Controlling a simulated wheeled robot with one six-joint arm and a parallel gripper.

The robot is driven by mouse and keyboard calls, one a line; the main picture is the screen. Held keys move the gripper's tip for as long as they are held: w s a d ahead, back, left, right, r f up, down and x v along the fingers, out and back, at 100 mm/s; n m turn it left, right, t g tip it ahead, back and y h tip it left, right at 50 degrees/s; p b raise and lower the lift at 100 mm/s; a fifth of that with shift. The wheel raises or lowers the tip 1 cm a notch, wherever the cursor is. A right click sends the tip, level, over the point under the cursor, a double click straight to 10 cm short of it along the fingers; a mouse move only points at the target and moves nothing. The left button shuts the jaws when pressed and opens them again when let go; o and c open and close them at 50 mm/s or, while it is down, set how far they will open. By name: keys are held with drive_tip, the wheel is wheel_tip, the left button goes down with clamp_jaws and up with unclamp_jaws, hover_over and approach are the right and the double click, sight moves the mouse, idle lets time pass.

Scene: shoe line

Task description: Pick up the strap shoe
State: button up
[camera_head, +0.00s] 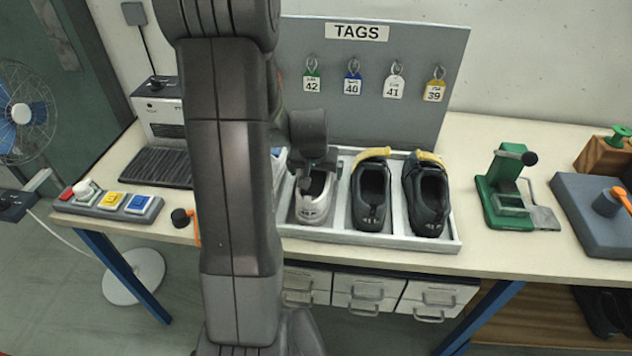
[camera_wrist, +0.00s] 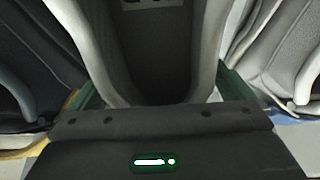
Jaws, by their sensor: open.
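Several shoes stand in a grey tray (camera_head: 420,243) on the table: a light grey shoe (camera_head: 313,208) and two dark shoes, one in the middle (camera_head: 372,200) and one at the right (camera_head: 428,200), each with a yellow band at its back. I cannot tell for sure which is the strap shoe. My gripper (camera_head: 318,172) is low at the back end of the light grey shoe. In the wrist view, my open gripper (camera_wrist: 160,95) has its green-edged fingers on either side of that shoe's opening (camera_wrist: 207,50). Whether they touch it is unclear.
A tag board (camera_head: 385,120) rises behind the tray. A green fixture (camera_head: 505,190) stands to the right. My arm hides the tray's left end.

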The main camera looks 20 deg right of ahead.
drive_tip(key=c, duration=1.1)
